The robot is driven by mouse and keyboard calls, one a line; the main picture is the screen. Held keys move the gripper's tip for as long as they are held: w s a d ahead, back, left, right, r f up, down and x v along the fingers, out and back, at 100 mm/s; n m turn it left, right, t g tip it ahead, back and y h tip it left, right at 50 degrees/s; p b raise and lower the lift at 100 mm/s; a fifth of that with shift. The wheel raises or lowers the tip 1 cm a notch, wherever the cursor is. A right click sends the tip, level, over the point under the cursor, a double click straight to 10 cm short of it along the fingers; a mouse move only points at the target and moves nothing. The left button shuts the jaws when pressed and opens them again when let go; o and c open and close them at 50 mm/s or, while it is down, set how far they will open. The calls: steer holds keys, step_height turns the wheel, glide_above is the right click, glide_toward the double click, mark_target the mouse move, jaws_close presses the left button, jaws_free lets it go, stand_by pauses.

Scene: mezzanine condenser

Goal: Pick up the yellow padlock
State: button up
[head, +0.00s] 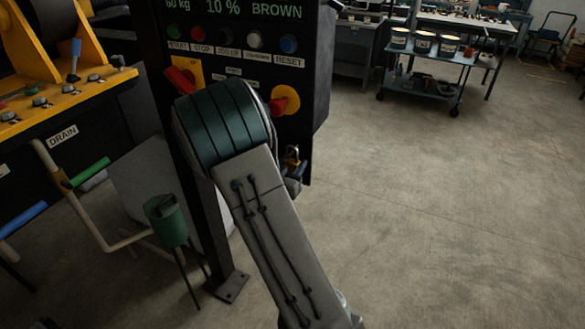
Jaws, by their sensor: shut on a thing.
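The yellow padlock (291,162) is small in the head view, just right of my arm's dark green ribbed joint. It is at the lower right part of the black control panel, below the red knob on its yellow plate. My gripper (295,169) is at the padlock and shut on it. My arm hides most of the gripper, and the fingers are small and dark. I cannot tell whether the padlock still touches the panel.
The black control panel (318,85) has buttons, a red knob (278,106) and a red lever (180,80). Left are yellow machinery (75,88), pipes and a green canister (166,220). A cart (425,88) with tins stands at the back. The floor right is clear.

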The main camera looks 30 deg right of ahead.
steer(key=b+v, duration=0.3)
steer(key=v, duration=1.5)
steer(key=shift+r, duration=0.15)
steer(key=shift+r, duration=0.1)
steer(key=shift+r+p, duration=0.7)
steer(key=shift+r, duration=0.1)
steer(key=shift+s+a, duration=0.15)
steer(key=v, duration=0.7)
steer(key=shift+r+p, duration=0.15)
steer(key=shift+p, duration=0.3)
